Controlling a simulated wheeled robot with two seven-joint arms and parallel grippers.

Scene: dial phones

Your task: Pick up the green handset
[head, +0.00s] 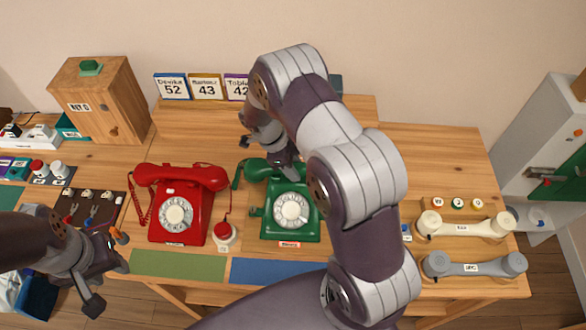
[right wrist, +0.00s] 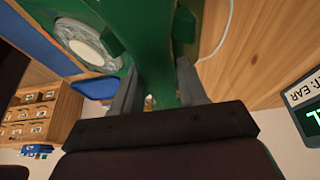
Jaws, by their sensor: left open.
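The green phone (head: 290,214) stands on the table, with the green handset (head: 257,170) at its back edge, partly hidden by my right arm. My right gripper (head: 288,172) is over the handset from above. In the right wrist view the fingers of my right gripper (right wrist: 158,92) lie against both sides of the green handset (right wrist: 150,45), which fills the gap between them. I cannot tell whether the handset is clear of its cradle. My left gripper (head: 108,283) is open and empty at the front left, away from the phones.
A red phone (head: 176,214) with its handset on stands left of the green one, with a red-topped button (head: 223,233) between them. Cream (head: 464,227) and grey (head: 474,266) handsets lie at the right. A wooden box (head: 100,100) stands back left. Green (head: 178,264) and blue (head: 272,271) mats lie in front.

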